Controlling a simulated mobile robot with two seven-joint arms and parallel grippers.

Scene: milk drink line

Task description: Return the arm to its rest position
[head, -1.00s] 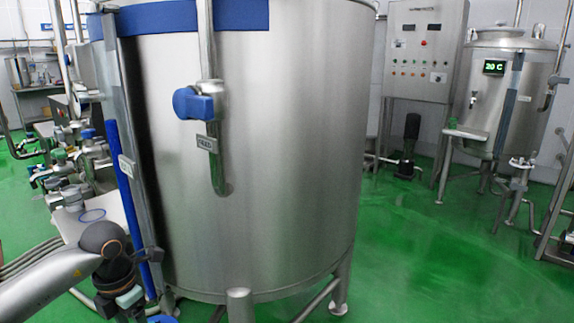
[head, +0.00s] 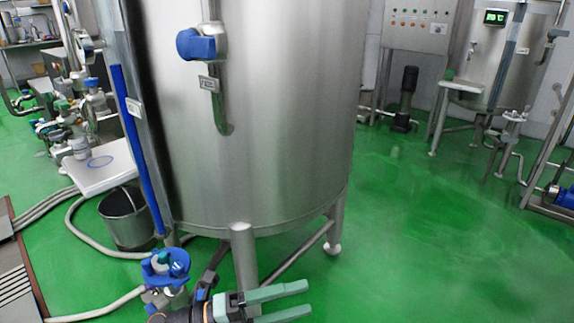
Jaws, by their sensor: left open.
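My left gripper (head: 287,302) is at the bottom of the head view, in front of the big steel tank's foot. Its two green fingers point right and are spread apart, with nothing between them. Most of my left arm is below the picture. My right gripper is not in the picture.
The large steel tank (head: 285,120) with a blue-handled valve (head: 200,44) fills the middle. A blue-topped fitting (head: 165,268) stands close left of my gripper. A bucket (head: 125,218), a white shelf (head: 105,170) and hoses (head: 85,230) are at left. Green floor (head: 430,240) is clear at right.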

